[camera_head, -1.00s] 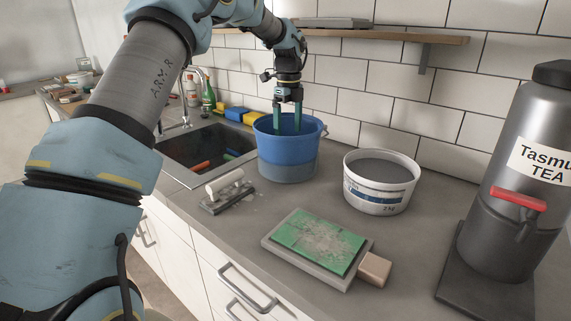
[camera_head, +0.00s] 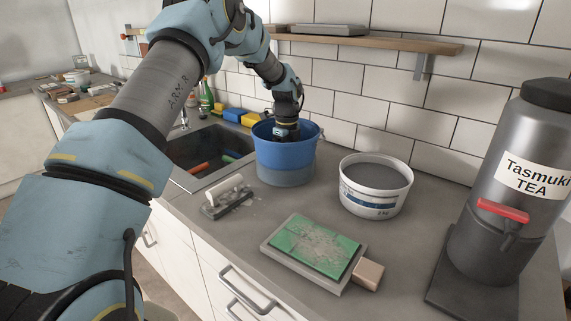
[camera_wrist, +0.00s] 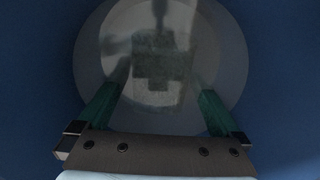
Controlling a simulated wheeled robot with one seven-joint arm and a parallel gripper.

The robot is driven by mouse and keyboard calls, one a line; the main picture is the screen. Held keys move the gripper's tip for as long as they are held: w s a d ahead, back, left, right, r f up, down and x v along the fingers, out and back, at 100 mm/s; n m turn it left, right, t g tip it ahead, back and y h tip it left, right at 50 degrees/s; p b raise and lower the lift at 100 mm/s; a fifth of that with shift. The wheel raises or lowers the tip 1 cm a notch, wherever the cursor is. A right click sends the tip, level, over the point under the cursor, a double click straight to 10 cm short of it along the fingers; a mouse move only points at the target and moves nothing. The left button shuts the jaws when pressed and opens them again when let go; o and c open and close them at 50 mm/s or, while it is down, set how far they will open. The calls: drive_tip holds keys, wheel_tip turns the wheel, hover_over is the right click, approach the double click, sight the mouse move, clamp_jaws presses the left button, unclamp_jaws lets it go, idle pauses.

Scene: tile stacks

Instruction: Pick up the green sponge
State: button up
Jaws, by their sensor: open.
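My gripper (camera_head: 286,132) reaches down into the blue bucket (camera_head: 286,172), and the bucket's rim hides its fingers in the head view. In the wrist view my gripper (camera_wrist: 160,82) is open, with its two teal fingers apart above the round bucket bottom. A dim grey shape, perhaps a reflection in water, lies between them. I cannot make out a green sponge in the bucket. A flat, worn green pad (camera_head: 314,246) lies on a grey board on the counter; I cannot tell whether it is a sponge.
A white tub (camera_head: 375,205) and a grey tea urn (camera_head: 512,170) stand to the right. A white-handled tool (camera_head: 226,194) lies in front of the bucket. The sink (camera_head: 190,172) is left of it. Yellow and blue blocks (camera_head: 234,115) sit behind, below a wall shelf (camera_head: 390,43).

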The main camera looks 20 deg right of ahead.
drive_tip(key=shift+c, duration=0.2)
drive_tip(key=c, duration=1.1)
wheel_tip(320, 180, up, 10)
drive_tip(key=b, duration=0.3)
drive_tip(key=shift+c, duration=0.2)
drive_tip(key=o, duration=0.7)
drive_tip(key=c, duration=0.5)
wheel_tip(320, 180, up, 9)
drive_tip(key=p, duration=1)
drive_tip(key=shift+f+p, duration=0.2)
drive_tip(key=shift+p, duration=0.1)
drive_tip(key=shift+c, duration=0.2)
